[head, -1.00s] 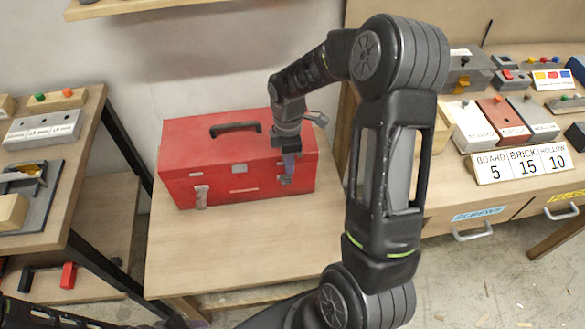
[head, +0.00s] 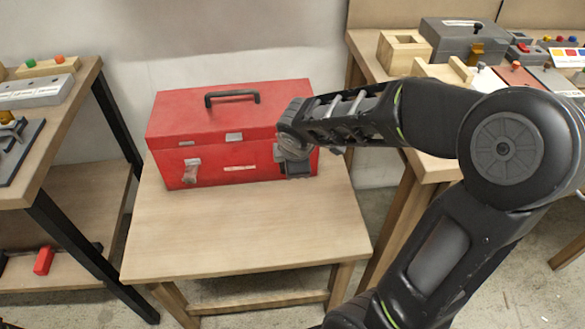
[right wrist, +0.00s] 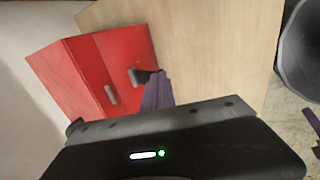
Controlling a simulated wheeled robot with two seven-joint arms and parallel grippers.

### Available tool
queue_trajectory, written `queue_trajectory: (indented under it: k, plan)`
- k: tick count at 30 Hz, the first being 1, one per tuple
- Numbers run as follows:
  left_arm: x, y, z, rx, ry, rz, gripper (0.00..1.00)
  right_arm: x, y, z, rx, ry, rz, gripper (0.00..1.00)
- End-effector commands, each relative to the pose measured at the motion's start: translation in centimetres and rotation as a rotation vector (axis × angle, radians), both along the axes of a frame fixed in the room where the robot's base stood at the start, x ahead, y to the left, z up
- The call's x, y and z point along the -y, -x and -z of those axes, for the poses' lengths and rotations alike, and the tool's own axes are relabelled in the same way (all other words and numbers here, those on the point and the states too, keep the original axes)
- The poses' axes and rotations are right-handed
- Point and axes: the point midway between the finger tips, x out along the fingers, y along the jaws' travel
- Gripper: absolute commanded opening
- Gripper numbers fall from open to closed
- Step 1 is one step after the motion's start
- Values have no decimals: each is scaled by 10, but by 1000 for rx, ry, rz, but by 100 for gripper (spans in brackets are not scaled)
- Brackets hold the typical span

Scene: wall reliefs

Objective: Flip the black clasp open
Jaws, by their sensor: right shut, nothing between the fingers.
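A red toolbox (head: 230,130) with a black top handle (head: 232,97) stands closed on a small wooden table. A pale clasp (head: 191,172) sits at the left of its front. My right gripper (head: 295,168) is at the right end of the front, largely hidden by my own wrist, which also covers the clasp area there. In the right wrist view, the toolbox (right wrist: 75,75) is seen tilted with grey fittings (right wrist: 110,95) on it. The purple fingers (right wrist: 158,92) are together and empty, close to the front beside a small dark piece (right wrist: 143,75). Contact cannot be told. My left gripper is out of view.
The wooden table (head: 235,235) is bare in front of the toolbox. A bench with boxes (head: 460,40) stands at the right. A wall is close behind the toolbox.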

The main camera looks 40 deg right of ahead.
Motion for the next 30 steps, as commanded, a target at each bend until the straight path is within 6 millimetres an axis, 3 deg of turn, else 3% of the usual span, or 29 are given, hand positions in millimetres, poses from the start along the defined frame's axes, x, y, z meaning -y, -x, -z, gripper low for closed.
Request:
queue_trajectory:
  k: [20, 30]
  plan:
    - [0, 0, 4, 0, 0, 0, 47, 0, -1, 4, -2, 0, 0, 0]
    - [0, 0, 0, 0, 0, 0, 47, 7, -11, 3, -2, 0, 0, 0]
